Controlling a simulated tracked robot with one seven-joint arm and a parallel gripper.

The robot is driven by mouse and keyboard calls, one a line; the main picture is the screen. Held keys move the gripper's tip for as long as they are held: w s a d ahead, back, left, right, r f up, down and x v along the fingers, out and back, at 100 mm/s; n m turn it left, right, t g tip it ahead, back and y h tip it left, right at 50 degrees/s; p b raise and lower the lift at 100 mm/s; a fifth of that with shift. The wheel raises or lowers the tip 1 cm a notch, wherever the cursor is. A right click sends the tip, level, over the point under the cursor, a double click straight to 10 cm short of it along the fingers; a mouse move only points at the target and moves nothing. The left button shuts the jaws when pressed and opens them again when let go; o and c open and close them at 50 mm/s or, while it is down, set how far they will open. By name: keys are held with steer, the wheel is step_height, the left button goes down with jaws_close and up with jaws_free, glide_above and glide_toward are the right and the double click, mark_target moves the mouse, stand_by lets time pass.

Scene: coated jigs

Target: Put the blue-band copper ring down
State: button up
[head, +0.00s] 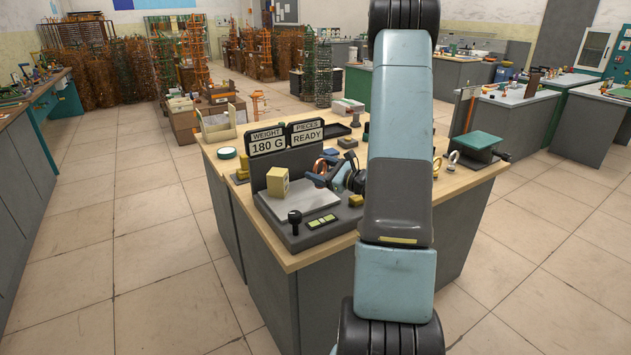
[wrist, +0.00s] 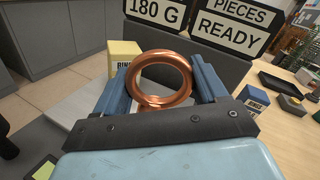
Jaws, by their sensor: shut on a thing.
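My gripper (wrist: 160,80) is shut on a copper ring (wrist: 186,76), held between its two blue fingers in the wrist view. No blue band can be made out on the ring. In the head view the gripper (head: 336,174) and a bit of the ring (head: 320,165) show beside my arm, over the right side of the scale's area. The scale plate (head: 299,202) lies left of and below it, and also shows in the wrist view (wrist: 82,106). I cannot tell whether the ring touches anything beneath.
A yellow box (head: 277,183) stands on the scale. Behind it, signs read "180 G" (head: 266,141) and "READY" (head: 306,133). A blue-labelled box (wrist: 255,98) and a dark tray (wrist: 281,84) are right in the wrist view. A black knob (head: 294,219) stands at the scale's front.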

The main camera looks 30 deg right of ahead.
steer(key=shift+w+f, duration=0.55)
steer(key=shift+f, duration=0.35)
step_height(320, 180, down, 2)
steer(key=shift+f, duration=0.25)
steer(key=o, duration=1.1)
